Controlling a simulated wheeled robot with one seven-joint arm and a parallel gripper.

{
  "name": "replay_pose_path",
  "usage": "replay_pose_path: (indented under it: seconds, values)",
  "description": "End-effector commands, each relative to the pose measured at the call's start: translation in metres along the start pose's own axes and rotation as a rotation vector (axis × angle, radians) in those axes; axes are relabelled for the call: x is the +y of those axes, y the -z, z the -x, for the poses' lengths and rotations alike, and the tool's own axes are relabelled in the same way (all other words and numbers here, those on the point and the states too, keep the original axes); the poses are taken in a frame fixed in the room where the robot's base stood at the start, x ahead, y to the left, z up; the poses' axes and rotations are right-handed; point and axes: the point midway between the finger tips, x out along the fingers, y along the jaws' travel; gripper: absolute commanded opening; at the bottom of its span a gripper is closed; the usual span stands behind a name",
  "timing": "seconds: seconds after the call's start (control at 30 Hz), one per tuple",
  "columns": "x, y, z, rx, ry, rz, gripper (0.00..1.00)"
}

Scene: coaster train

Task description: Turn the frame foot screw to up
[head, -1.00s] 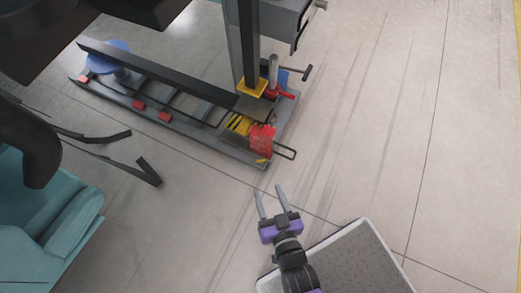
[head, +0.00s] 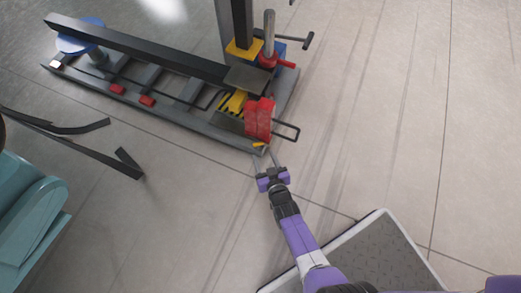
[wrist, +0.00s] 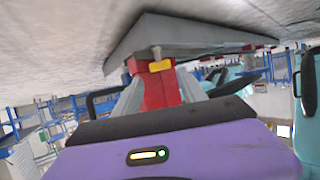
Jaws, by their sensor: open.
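The frame foot screw, a small yellow handle (head: 259,145), sits at the near corner of the grey machine frame (head: 180,125). In the wrist view the yellow handle (wrist: 161,66) lies crosswise on a short metal stem, ahead of the grey fingers and roughly between their line. My gripper (head: 265,157) is open, its fingertips close to that frame corner. Its two fingers also show in the wrist view (wrist: 158,80), one on each side of a red part. I cannot tell whether they touch the handle.
A red box (head: 259,120) with a black wire handle (head: 288,131) stands just beyond the screw. A dark post and beam rise from the frame. A teal seat (head: 30,220) and loose black straps (head: 125,165) are at left. The floor right of the frame is clear.

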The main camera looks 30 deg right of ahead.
Motion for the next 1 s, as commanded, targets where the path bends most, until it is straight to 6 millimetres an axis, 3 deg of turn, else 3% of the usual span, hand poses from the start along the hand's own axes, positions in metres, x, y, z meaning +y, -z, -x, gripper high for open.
replay_pose_path:
  seconds: [0.2,0.4,0.83,0.87,1.0]
  values:
    - [0.002,-0.004,-0.033,0.002,-0.004,-0.001,0.49]
    - [0.001,-0.002,-0.049,0.002,-0.001,-0.001,0.49]
    - [0.000,0.000,-0.055,0.000,0.000,0.000,0.49]
    - [0.000,0.000,-0.055,0.000,0.000,-0.001,0.47]
    - [0.000,0.000,-0.055,0.000,0.000,-0.001,0.20]
